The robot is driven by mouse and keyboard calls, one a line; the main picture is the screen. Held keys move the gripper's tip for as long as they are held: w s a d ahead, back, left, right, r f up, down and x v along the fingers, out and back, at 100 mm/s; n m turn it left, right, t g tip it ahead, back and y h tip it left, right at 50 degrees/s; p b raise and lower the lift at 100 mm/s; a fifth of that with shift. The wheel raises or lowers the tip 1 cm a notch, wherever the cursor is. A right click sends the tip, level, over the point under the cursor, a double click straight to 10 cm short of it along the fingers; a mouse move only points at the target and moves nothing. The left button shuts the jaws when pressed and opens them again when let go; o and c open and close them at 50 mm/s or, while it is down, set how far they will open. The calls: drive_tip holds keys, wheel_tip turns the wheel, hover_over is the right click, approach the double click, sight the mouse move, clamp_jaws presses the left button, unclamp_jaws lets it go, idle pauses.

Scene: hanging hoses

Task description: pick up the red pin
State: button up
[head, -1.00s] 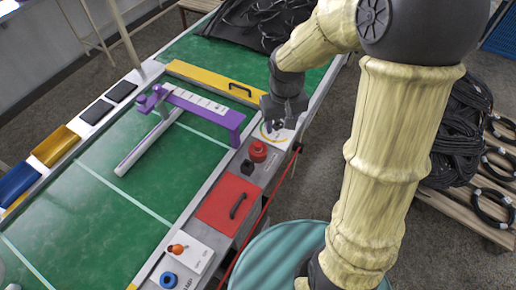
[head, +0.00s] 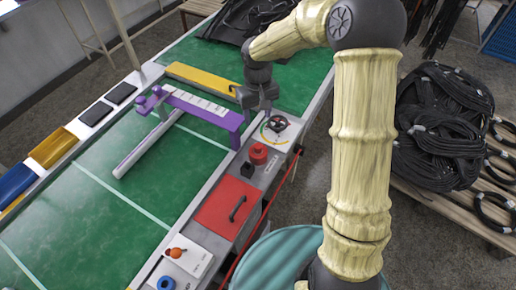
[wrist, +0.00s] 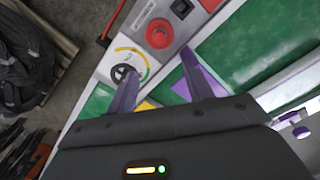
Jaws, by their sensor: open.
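I cannot make out a clear red pin in either view. The red items I see are a round red button (head: 258,152) on the grey side panel, also in the wrist view (wrist: 158,34), and a red flat cover (head: 222,207) with a black handle. An orange-red knob (head: 177,251) stands on a white plate at the near end. My gripper (head: 256,108) is open and empty above the table's right edge, beyond the red button. In the wrist view its two fingers (wrist: 158,64) are spread, with the panel beyond them.
A purple bridge (head: 200,107) stands on the green table, left of my gripper. A yellow bar (head: 213,80) lies behind it. A black handwheel (head: 277,124) with a coloured arc is on the panel. Black hose coils (head: 445,140) lie on a pallet at the right.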

hover_over(258, 145)
wheel_tip(258, 145, down, 10)
drive_tip(key=shift+w+r, duration=0.1)
drive_tip(key=shift+r, duration=0.1)
drive_tip(key=f, duration=0.2)
drive_tip(key=f+p, duration=0.1)
drive_tip(key=f, duration=0.1)
drive_tip(key=shift+s, duration=0.25)
drive_tip(key=shift+w+f, duration=0.1)
drive_tip(key=shift+f, duration=0.5)
drive_tip(key=shift+d, duration=0.1)
drive_tip(key=c, duration=1.1)
